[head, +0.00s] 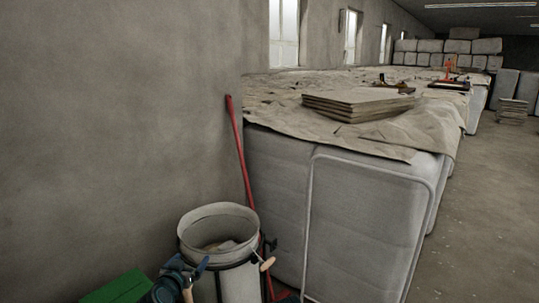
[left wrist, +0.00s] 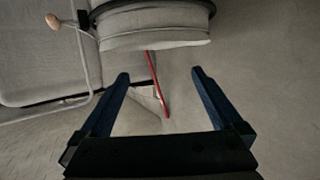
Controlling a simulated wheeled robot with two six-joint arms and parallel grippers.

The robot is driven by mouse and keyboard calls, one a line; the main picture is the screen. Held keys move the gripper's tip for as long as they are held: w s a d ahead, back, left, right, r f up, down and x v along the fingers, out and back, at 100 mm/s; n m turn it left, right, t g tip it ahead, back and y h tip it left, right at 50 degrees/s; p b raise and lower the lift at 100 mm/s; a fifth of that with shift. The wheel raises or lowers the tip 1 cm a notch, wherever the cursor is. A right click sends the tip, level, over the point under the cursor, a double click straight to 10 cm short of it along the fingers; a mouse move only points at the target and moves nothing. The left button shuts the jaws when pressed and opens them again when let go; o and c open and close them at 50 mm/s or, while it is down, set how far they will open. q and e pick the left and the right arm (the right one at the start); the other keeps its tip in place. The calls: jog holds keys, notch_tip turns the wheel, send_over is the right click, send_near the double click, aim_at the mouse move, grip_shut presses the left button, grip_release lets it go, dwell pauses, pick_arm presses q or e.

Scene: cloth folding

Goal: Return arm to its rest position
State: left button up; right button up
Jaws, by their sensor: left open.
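My left gripper (left wrist: 160,74) shows in the left wrist view. Its two dark blue fingers stand wide apart with nothing between them. Beyond the fingertips are a thin red pole (left wrist: 154,76) and a grey surface. In the head view, blue parts show low at the left beside a bucket; I cannot tell whether they belong to my gripper. My right gripper is not in view. No cloth is held in the visible gripper.
A pale bucket (head: 218,222) stands by the wall, with the red pole (head: 239,150) leaning behind it. A green box (head: 118,289) is at lower left. Large grey padded blocks (head: 365,215) carry a beige cloth (head: 395,138) and stacked boards (head: 358,106). Open floor (head: 465,240) lies at right.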

pick_arm(q)
jog(key=s+d+f+m+g+h, duration=0.1)
jog(key=s+d+f+m+g, duration=0.1)
jog(key=s+d+f+g, duration=0.45)
jog(key=s+d+f+m+g+h, duration=0.1)
jog(key=s+d+f+g+h, duration=0.3)
jog(key=d, duration=0.6)
jog(key=s+d+f+g+y, duration=0.1)
jog(key=s+f+g+y, duration=0.1)
jog(key=s+y, duration=0.3)
jog(key=s+d+f+g+y, duration=0.1)
jog(key=s+f+g+y, duration=0.15)
jog(key=s, duration=0.55)
notch_tip(320, 180, up, 15)
jog(key=p, duration=1.5)
jog(key=shift+s+a+r+p, duration=0.15)
jog(key=shift+s+a+p, duration=0.15)
jog(key=shift+a, duration=0.15)
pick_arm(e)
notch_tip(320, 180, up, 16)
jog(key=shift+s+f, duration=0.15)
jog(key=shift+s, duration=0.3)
